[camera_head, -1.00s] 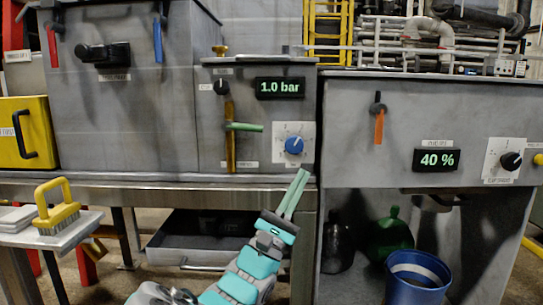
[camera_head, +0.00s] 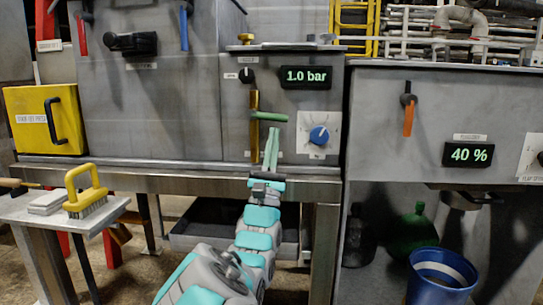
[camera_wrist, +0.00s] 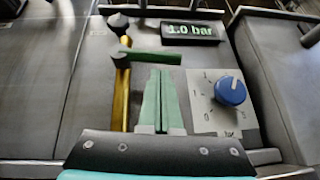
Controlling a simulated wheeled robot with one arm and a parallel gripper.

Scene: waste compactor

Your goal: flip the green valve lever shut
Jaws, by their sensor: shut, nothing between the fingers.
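The green valve lever (camera_head: 270,116) sticks out to the right, roughly level, from a vertical brass pipe (camera_head: 254,130) on the grey panel. It also shows in the wrist view (camera_wrist: 152,57), running right from its dark hub on the pipe. My gripper (camera_head: 271,135) is shut and empty, its pale green fingers pointing up. In the head view the fingertips are just below the lever. In the wrist view my gripper (camera_wrist: 158,75) has its tips just below the lever's middle. I cannot tell whether they touch it.
A blue dial (camera_head: 319,135) sits right of the lever, under a display (camera_head: 306,77) reading 1.0 bar. A black knob (camera_head: 246,76) is above left. A ledge (camera_head: 200,180) runs below the panel. An orange lever (camera_head: 408,120) hangs further right.

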